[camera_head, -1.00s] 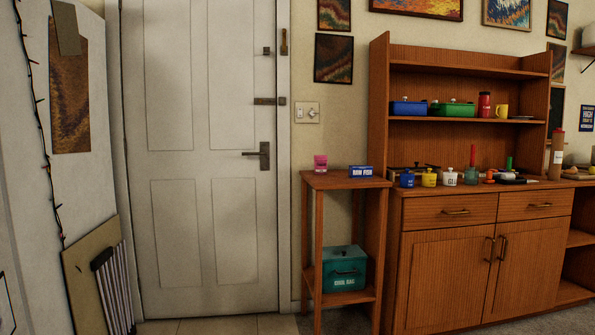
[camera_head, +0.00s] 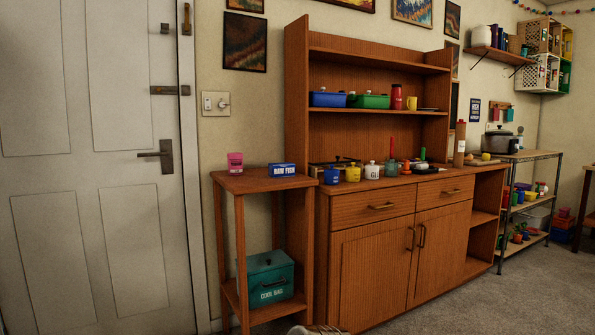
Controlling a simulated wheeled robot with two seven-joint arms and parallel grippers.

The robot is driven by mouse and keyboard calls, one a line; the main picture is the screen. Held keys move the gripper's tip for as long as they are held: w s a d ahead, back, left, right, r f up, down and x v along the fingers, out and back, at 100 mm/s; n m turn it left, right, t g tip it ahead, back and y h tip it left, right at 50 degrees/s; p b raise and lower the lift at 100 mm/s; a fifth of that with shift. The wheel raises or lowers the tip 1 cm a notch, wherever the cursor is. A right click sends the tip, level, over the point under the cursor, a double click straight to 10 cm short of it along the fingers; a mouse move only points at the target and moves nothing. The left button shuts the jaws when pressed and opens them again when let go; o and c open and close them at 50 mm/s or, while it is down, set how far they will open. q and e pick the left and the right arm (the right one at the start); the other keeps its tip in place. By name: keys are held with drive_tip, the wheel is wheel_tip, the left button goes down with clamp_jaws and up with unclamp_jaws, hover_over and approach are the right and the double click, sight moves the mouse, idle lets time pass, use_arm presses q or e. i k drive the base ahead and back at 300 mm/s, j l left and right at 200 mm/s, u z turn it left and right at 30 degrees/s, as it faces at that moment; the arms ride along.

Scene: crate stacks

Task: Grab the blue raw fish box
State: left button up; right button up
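The blue raw fish box (camera_head: 282,170) is a small blue box with white "RAW FISH" lettering.
A teal cool bag box (camera_head: 270,280) sits on the table's lower shelf. A wooden cabinet (camera_head: 365,270) with several pots adjoins on the right. A closed door (camera_head: 90,230) is at left. Carpet at lower right is open.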

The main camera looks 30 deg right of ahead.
sight(278, 170)
drive_tip(key=i+j+z, duration=0.1)
drive_tip(key=z, duration=0.3)
drive_tip(key=j+z, duration=0.1)
drive_tip(key=z, duration=0.3)
drive_tip(key=i+j+z, duration=0.1)
drive_tip(key=z, duration=0.3)
drive_tip(key=i+j, duration=0.15)
